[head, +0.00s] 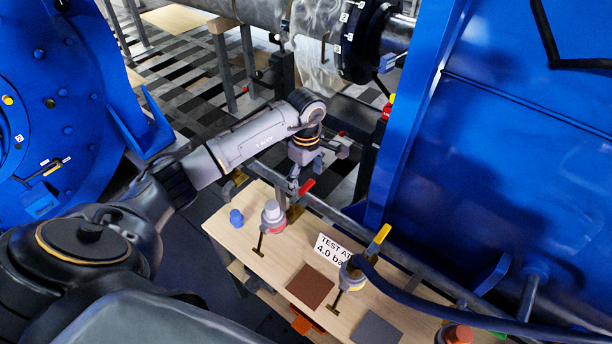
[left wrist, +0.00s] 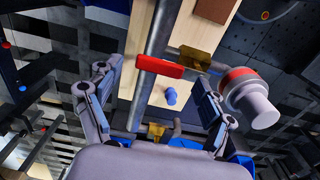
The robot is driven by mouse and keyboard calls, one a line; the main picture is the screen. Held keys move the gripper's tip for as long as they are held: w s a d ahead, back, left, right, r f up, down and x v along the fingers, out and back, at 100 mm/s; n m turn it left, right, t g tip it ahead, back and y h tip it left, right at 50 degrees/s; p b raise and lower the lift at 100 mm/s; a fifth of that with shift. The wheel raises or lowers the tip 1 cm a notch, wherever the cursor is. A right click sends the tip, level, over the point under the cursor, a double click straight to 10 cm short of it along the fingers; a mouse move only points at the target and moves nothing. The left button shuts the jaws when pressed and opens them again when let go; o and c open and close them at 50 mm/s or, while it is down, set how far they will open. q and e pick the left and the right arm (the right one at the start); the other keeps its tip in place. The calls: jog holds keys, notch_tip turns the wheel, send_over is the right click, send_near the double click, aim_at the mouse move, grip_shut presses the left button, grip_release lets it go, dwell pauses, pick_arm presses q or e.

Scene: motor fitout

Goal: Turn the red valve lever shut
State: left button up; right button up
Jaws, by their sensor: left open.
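The red valve lever (head: 307,187) sits on the pipe behind the wooden bench, just below my left gripper. It also shows in the left wrist view (left wrist: 160,67), lying across the pipe, beyond and between the open fingers. A brass valve body (left wrist: 194,60) is beside the lever's right end. My left gripper (head: 305,176) is open and points down over the lever; in the left wrist view its fingers (left wrist: 150,95) stand wide apart with nothing between their pads. I cannot tell whether a fingertip touches the lever. My right gripper is not in view.
A grey-capped fitting with a red ring (head: 272,216) and a blue cap (head: 236,218) stand on the wooden bench (head: 262,262). A yellow lever (head: 378,239) and a dark hose (head: 420,303) are to the right. A large blue housing (head: 530,150) bounds the right side.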

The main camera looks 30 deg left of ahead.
pick_arm(q)
jog(key=shift+f, duration=0.6)
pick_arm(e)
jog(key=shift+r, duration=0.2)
